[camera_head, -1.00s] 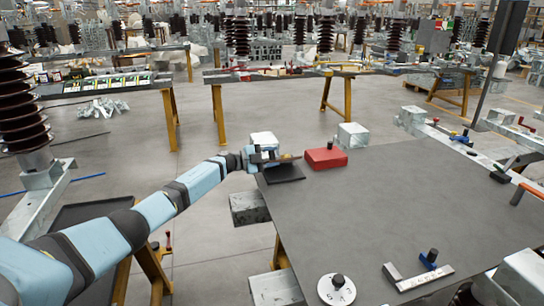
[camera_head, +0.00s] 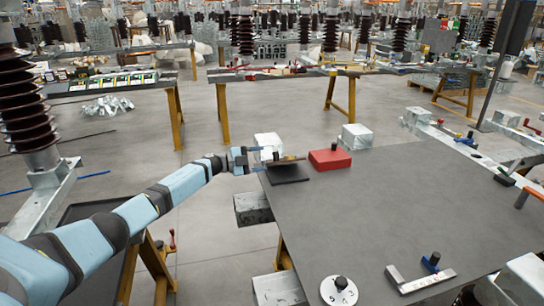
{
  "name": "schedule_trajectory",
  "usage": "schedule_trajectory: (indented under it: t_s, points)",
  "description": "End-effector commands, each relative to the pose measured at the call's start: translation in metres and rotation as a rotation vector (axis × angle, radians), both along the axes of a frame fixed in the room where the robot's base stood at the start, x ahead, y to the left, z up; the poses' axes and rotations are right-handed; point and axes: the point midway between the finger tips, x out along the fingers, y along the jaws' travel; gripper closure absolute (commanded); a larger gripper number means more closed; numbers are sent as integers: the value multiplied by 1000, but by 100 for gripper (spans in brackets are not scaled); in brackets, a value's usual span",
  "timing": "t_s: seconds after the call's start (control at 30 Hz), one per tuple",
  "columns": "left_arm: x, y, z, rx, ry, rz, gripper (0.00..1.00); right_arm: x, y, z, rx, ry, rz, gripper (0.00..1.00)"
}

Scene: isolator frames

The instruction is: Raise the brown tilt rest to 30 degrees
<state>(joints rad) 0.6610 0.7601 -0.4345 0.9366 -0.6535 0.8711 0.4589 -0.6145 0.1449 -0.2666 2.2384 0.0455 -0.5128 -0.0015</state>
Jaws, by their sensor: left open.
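The brown tilt rest (camera_head: 287,160) is small in the head view, at the far left corner of the grey table. It shows as a thin brown plate over a flat dark slab (camera_head: 288,175); its exact angle is too small to read. My left gripper (camera_head: 261,159) is open at the rest's left side, its fingers pointing right toward it. Whether a fingertip touches the plate I cannot tell. No object shows between the fingers. My right gripper is not in view.
A red block (camera_head: 330,159) stands just right of the rest. Pale metal blocks (camera_head: 356,136) are along the table's far edge. A numbered dial (camera_head: 338,290) and an L-shaped metal piece (camera_head: 420,279) lie at the front. The middle of the grey table (camera_head: 390,200) is clear.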

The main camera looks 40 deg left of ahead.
Motion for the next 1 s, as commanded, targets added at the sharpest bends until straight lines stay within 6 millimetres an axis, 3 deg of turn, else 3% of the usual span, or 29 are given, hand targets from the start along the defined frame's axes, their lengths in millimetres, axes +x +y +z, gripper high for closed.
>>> schedule_trajectory:
  t_s: [0.2,0.4,1.0]
  points:
    - [-37,32,1,2,2,1,38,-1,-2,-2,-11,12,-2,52]
    - [-56,48,0,0,0,1,38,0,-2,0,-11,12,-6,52]
    - [-59,51,1,0,-1,1,38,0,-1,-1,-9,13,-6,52]
